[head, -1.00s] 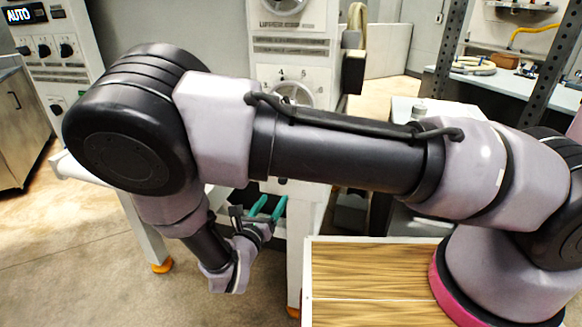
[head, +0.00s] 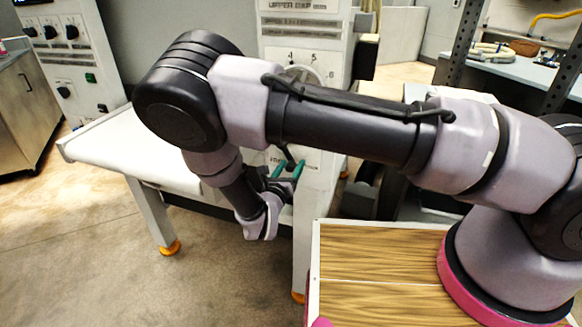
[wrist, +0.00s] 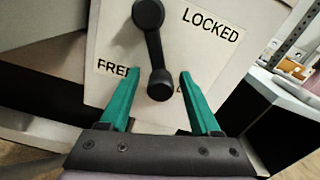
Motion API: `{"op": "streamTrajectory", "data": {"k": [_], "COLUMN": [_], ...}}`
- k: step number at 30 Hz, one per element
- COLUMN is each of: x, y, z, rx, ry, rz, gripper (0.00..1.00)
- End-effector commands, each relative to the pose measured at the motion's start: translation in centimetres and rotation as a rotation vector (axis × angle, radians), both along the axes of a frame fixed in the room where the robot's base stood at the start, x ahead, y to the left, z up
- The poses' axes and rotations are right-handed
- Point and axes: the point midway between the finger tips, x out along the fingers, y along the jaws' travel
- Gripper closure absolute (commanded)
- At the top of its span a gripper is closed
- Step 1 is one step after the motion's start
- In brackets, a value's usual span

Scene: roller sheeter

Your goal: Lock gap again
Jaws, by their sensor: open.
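A black lever (wrist: 155,50) with two round ends is mounted on a pale panel (wrist: 105,30) in the wrist view. A LOCKED label (wrist: 212,25) is at its upper right and a FREE label (wrist: 117,70) at its lower left. The lever's lower end is beside the FREE label; I cannot tell which end is the pivot. My gripper (wrist: 155,76) has its green fingers apart, one on each side of that lower end. Contact cannot be told. In the head view my gripper (head: 289,168) is low at the machine's front, with the lever mostly hidden.
A white machine column (head: 340,60) carries a numbered dial (head: 318,75), partly behind my arm. A white table (head: 110,145) extends left of it. A wooden-topped surface (head: 375,275) is at front right. Open floor (head: 80,250) lies at front left.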

Motion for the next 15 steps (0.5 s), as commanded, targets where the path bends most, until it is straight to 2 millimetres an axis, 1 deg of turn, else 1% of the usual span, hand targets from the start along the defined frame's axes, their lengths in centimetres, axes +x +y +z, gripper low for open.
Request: {"op": "streamTrajectory", "data": {"k": [5,6,8,9,11,15], "x": [0.02,0.02,0.02,0.02,0.01,0.01], "y": [0.00,-0.01,-0.01,-0.01,-0.02,-0.01], "z": [0.00,0.00,0.00,0.00,0.01,0.00], "rx": [0.000,0.000,0.000,0.000,0.000,0.000], "ry": [0.000,0.000,0.000,0.000,0.000,0.000], "rz": [0.000,0.000,0.000,0.000,-0.001,-0.001], "gripper": [0.36,0.40,0.63,0.78,1.00,1.00]}}
